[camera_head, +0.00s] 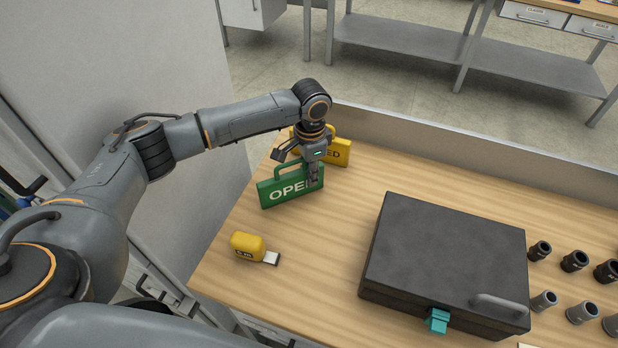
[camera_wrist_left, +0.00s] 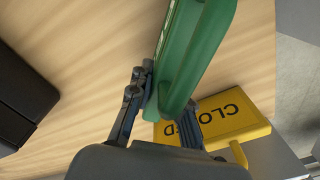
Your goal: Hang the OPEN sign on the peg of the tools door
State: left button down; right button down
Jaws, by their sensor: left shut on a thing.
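The green OPEN sign (camera_head: 284,190) stands upright near the left end of the wooden workbench, with its handle loop on top. My left gripper (camera_head: 313,178) is shut on the right end of this sign. In the left wrist view, the green sign (camera_wrist_left: 190,60) sits between the two fingers of my left gripper (camera_wrist_left: 165,112). Whether the sign touches the bench is hard to tell. The tools door and its peg cannot be made out. My right gripper is not in view.
The yellow CLOSED sign (camera_head: 337,152) lies just behind the green one; it also shows in the left wrist view (camera_wrist_left: 228,112). A black case (camera_head: 445,255) with a teal latch and several sockets (camera_head: 574,261) occupy the right.

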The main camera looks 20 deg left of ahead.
pick_arm(q)
jog(key=c, duration=1.3)
grip_release()
jog(key=shift+f, duration=0.1)
jog(key=shift+o, duration=0.2)
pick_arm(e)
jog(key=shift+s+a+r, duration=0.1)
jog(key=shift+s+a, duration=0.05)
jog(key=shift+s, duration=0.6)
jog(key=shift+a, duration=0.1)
pick_arm(q)
jog(key=shift+r, duration=0.45)
notch_tip(320, 180, up, 10)
jog(key=shift+d+r+b, duration=0.15)
jog(key=shift+r+b, duration=0.1)
jog(key=shift+b, duration=0.75)
jog(key=shift+r, duration=0.5)
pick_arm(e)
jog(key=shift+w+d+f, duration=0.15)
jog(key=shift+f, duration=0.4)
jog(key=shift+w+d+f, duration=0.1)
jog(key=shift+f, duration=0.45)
